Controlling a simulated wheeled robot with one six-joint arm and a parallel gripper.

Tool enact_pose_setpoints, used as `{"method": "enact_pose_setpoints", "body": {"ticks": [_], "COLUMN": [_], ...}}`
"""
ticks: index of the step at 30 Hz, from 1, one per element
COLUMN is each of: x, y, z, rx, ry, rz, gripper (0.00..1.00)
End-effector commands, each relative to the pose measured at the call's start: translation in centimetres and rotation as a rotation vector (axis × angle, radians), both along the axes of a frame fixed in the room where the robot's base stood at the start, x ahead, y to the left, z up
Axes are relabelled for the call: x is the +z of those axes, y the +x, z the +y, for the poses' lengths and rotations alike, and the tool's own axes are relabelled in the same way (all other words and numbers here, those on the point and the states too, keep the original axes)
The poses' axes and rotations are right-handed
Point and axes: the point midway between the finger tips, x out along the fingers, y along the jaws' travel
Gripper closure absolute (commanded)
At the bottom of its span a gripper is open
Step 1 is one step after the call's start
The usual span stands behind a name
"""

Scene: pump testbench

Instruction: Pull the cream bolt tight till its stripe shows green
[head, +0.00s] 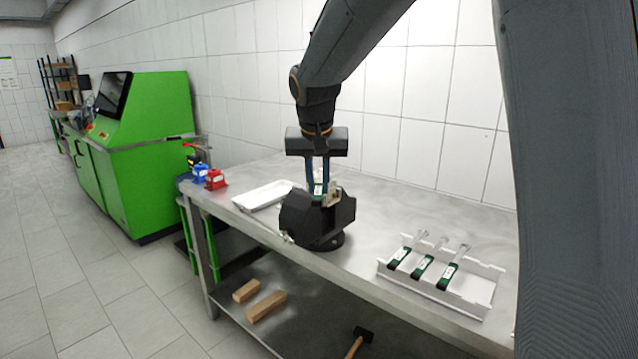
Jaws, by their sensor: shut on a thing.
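My gripper (318,190) points straight down over a black fixture (318,221) on the metal bench. Its two blue fingers are shut on a small green-and-white piece (319,188), seen between them at the fixture's top. A small cream part (334,196) shows just right of the fingers, at the top of the fixture. It may be the cream bolt, but it is too small to be sure. I cannot make out a stripe or its colour. The fingers partly hide what lies between and behind them.
A white rack (474,303) with several green-handled tools (423,268) stands right on the bench (372,273). A white tray (262,196), a red part (215,180) and a blue part (200,173) are left. Wood blocks (266,306) and a hammer (360,340) lie on the lower shelf.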

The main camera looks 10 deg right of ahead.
Motion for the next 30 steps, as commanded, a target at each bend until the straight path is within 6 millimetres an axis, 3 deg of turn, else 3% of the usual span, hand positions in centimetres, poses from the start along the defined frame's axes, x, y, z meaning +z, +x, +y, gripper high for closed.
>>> {"method": "enact_pose_setpoints", "body": {"ticks": [30], "x": [0.0], "y": [0.6], "z": [1.5], "rx": [-0.101], "ry": [-0.001], "rz": [-0.001], "gripper": [1.00]}}
